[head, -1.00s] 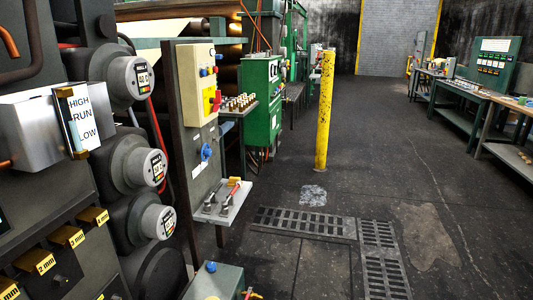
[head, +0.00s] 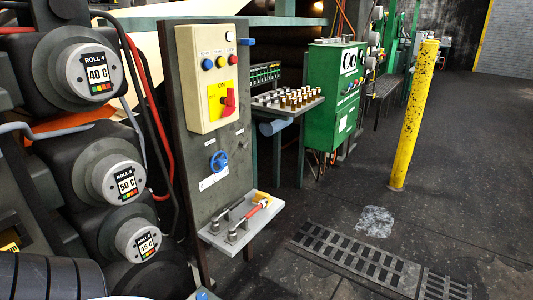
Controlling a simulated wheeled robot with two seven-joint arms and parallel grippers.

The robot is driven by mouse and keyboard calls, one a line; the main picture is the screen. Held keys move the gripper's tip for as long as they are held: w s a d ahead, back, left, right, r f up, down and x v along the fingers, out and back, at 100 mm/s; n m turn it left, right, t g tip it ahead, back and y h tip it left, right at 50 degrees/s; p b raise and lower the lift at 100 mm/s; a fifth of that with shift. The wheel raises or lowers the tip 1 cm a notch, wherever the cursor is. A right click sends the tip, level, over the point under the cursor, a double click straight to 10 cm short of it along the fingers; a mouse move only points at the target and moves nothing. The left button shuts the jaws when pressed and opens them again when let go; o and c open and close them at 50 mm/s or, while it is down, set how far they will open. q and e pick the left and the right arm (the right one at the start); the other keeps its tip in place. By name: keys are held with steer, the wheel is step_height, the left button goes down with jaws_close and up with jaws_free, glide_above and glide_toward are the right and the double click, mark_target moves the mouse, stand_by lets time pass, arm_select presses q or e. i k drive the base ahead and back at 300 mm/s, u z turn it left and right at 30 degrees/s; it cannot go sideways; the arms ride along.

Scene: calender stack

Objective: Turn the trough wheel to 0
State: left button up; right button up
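A small blue handwheel (head: 218,160) is mounted on the lower part of an upright dark grey panel (head: 196,125). It is the only wheel I make out clearly, but I cannot tell whether it is the trough wheel. A white label is just below it; its text and any scale are too small to read.
Roll housings with round displays (head: 98,75) stand at left. A cream switch box (head: 212,78), green cabinet (head: 335,95) and yellow post (head: 412,115) stand nearby. The floor at right is clear.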

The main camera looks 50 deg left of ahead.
mark_target(221, 162)
steer(key=i, duration=2.15)
steer(key=u, duration=4.05)
steer(key=i, duration=0.5)
steer(key=z, duration=0.05)
